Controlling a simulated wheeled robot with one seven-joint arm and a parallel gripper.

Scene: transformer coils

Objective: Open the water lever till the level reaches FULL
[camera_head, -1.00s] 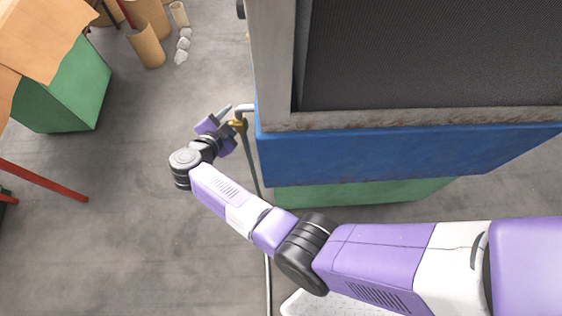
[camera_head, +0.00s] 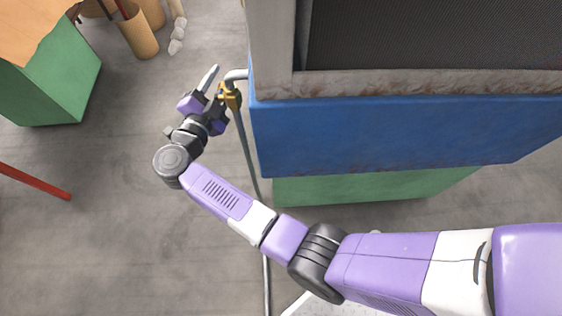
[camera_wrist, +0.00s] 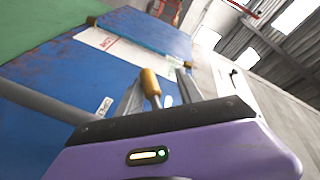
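The water lever is a yellow, brass-coloured handle (camera_head: 229,97) on a pipe at the left corner of the blue tank (camera_head: 400,138). In the wrist view the yellow handle (camera_wrist: 150,84) stands between the two grey fingers of my gripper (camera_wrist: 160,92), nearer the left finger, with a gap to the right one. My gripper (camera_head: 217,88) is open beside the valve in the head view. Whether a finger touches the handle cannot be told. A white panel with red marks (camera_wrist: 122,49) is on the blue surface; no water level can be read.
A thin pipe (camera_head: 252,165) runs down from the valve beside the tank. A green box (camera_head: 55,75) and cardboard tubes (camera_head: 138,36) stand at the upper left. A red bar (camera_head: 35,182) lies at the left edge.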

